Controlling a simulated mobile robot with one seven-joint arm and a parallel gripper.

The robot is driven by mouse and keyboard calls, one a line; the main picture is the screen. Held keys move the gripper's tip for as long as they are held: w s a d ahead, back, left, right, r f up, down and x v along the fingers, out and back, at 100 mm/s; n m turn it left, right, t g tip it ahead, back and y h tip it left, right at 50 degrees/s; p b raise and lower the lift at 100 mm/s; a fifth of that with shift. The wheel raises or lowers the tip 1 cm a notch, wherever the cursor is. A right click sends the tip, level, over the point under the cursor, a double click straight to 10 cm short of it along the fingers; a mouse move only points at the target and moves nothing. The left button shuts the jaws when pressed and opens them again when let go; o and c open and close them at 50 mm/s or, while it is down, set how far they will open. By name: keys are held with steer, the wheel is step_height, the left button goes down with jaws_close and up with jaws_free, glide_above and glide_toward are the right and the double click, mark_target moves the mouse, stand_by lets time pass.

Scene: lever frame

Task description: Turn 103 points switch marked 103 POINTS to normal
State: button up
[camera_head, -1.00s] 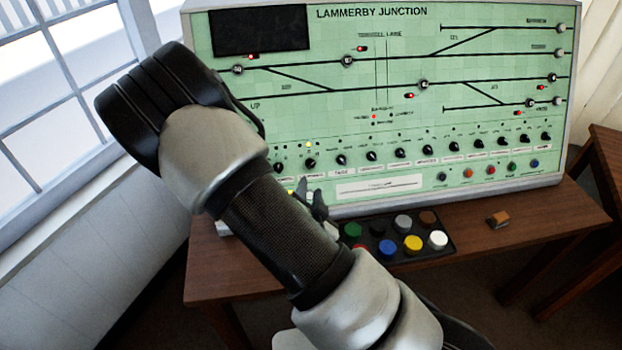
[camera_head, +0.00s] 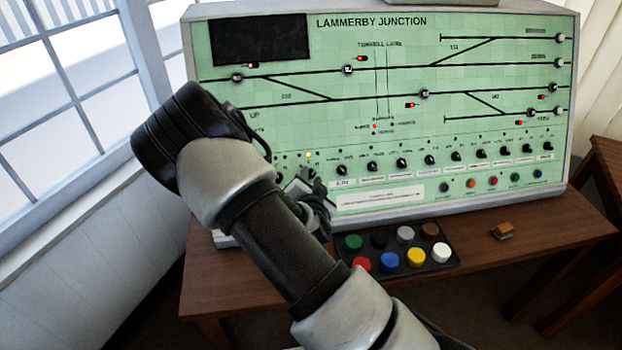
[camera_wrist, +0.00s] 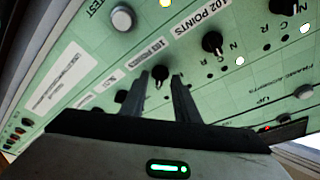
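In the wrist view a black rotary knob (camera_wrist: 160,72) sits on the pale green panel. The label beside it seems to read 103 POINTS, though it is blurred. My gripper (camera_wrist: 160,78) has its two fingers apart, one on each side of this knob, with a small gap showing by it. I cannot tell whether they touch it, nor which way its pointer faces. Another black knob (camera_wrist: 213,42) is to the right, by a 102 POINTS label. In the head view my gripper (camera_head: 309,188) is at the panel's lower left, and my arm hides the knobs there.
The signal panel (camera_head: 400,80) stands on a brown table (camera_head: 540,225). A dark tray (camera_head: 449,247) of coloured round caps and a small orange-brown block (camera_head: 502,231) lie in front. A lit lamp (camera_wrist: 239,61) is near the right-hand knob. A window is at left.

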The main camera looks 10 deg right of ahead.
jaws_close()
steer(key=shift+f+n+b, duration=0.15)
steer(key=shift+n+b, duration=0.15)
steer(key=shift+b, duration=0.05)
steer(key=n+b, duration=0.1)
steer(key=n+y+b, duration=0.1)
steer(key=shift+d+f+n+t+b, duration=0.15)
steer(key=shift+n+t+b, duration=0.15)
steer(key=shift+n+b, duration=0.1)
steer(key=n+y+b, duration=0.1)
steer(key=n+b, duration=0.2)
steer(key=n, duration=0.2)
steer(key=shift+d, duration=0.1)
steer(key=n+y+b, duration=0.1)
steer(key=n, duration=0.2)
steer(key=n+y+b, duration=0.1)
steer(key=n+b, duration=0.1)
steer(key=n, duration=0.1)
steer(key=shift+d+n, duration=0.2)
steer(key=shift+n, duration=0.1)
steer(key=n, duration=0.1)
steer(key=n+y+b, duration=0.1)
steer(key=n, duration=0.1)
steer(key=n+b, duration=0.1)
steer(key=n, duration=0.1)
steer(key=shift+r+y, duration=0.25)
steer(key=shift+y, duration=0.05)
steer(key=shift+n, duration=0.5)
